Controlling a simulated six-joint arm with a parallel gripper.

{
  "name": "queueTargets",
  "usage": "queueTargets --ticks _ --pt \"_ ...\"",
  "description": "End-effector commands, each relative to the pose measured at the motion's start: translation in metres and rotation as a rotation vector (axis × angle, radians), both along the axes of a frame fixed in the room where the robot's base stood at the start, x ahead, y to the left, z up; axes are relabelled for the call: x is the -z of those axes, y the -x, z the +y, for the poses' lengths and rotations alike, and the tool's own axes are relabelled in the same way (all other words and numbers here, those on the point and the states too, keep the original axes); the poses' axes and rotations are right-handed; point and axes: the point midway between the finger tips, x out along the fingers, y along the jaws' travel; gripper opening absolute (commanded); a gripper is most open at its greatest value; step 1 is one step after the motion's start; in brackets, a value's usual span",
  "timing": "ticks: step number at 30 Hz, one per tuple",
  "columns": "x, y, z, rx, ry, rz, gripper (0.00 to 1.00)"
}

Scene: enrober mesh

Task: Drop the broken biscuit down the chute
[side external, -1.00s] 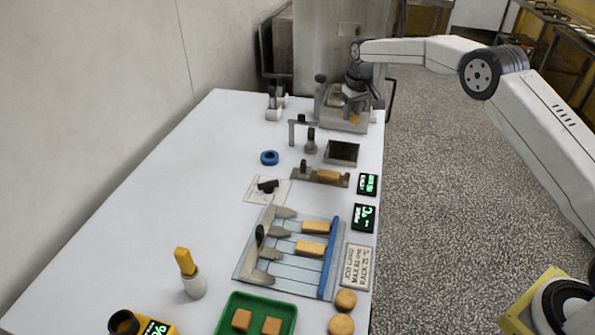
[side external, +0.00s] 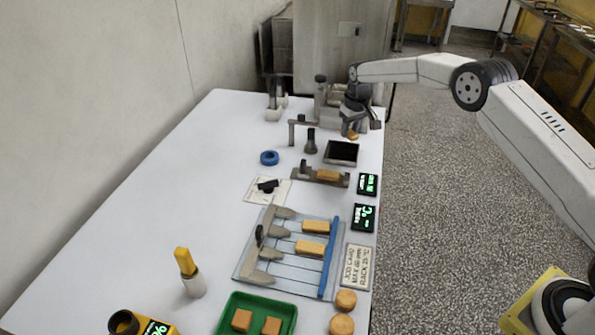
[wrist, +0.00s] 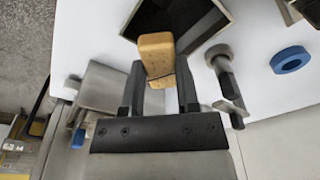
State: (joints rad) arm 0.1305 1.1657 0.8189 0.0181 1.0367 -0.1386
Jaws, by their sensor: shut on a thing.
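My gripper (side external: 357,122) is shut on a tan biscuit (wrist: 157,54), held between the two dark fingers in the wrist view. In the side external view the biscuit (side external: 352,135) shows small under the fingers, and a break cannot be made out. The chute seems to be the dark square opening (side external: 341,152) with a pale rim, set at the right of the table. The biscuit is above and just behind the opening in the side view. In the wrist view the opening (wrist: 195,22) lies beyond the biscuit, partly hidden by it.
A grey machine (side external: 328,108) stands behind my gripper. A dark post (side external: 311,142) and bracket are left of the opening, with a blue ring (side external: 269,158) further left. A holder with a biscuit (side external: 327,175) is in front. The left of the table is clear.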

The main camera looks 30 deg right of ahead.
Motion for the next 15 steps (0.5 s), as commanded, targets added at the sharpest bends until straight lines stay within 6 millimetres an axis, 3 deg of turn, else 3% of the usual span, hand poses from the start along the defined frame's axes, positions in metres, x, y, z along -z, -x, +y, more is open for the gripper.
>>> queueTargets --ticks 2,3,6,15 --pt "-0.0001 0.0 0.0 0.0 0.0 0.0 0.07" --pt "-0.0001 0.0 0.0 0.0 0.0 0.0 0.46" --pt "-0.0002 0.0 0.0 0.0 0.0 0.0 0.78" --pt "-0.0004 0.0 0.0 0.0 0.0 0.0 0.81"
